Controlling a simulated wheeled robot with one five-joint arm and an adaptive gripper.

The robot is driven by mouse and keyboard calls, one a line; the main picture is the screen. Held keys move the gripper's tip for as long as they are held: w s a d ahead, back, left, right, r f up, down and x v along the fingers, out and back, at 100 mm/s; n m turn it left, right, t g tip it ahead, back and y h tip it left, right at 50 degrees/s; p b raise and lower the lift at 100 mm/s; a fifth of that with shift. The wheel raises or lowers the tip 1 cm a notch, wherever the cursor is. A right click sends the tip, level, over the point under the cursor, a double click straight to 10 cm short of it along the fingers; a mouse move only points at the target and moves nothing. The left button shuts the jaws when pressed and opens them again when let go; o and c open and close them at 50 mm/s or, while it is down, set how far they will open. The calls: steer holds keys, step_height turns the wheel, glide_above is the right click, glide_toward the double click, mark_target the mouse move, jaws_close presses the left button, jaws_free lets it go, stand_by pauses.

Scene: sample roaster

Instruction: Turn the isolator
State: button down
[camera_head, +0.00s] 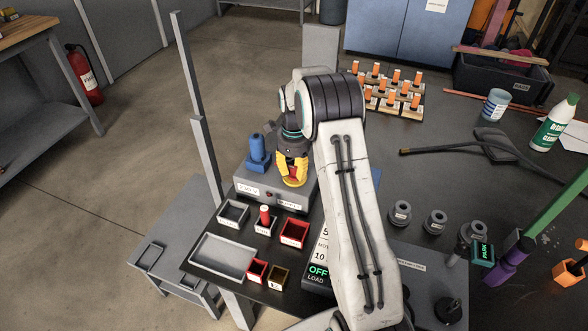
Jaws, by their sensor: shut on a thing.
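The isolator, a yellow body with a red part (294,176), stands on the grey box (240,187) left of the picture's middle. My gripper (292,159) points down over it from the end of my white arm. The gripper is shut on the isolator's red part. My wrist hides the top of the isolator and much of my fingers, so the angle of its handle cannot be told.
A blue plug-like part (257,152) stands close left of the gripper. Small open trays (233,213) lie in front of the box. A dark display reading OFF (318,271) is beside my arm. Orange-topped pieces (395,76) stand behind.

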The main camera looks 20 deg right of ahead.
mark_target(294, 169)
steer(key=shift+f, duration=0.1)
stand_by(0.4)
steer(key=c, duration=0.9)
jaws_free()
step_height(294, 169, up, 12)
steer(key=shift+r, duration=0.1)
steer(key=shift+n, duration=0.4)
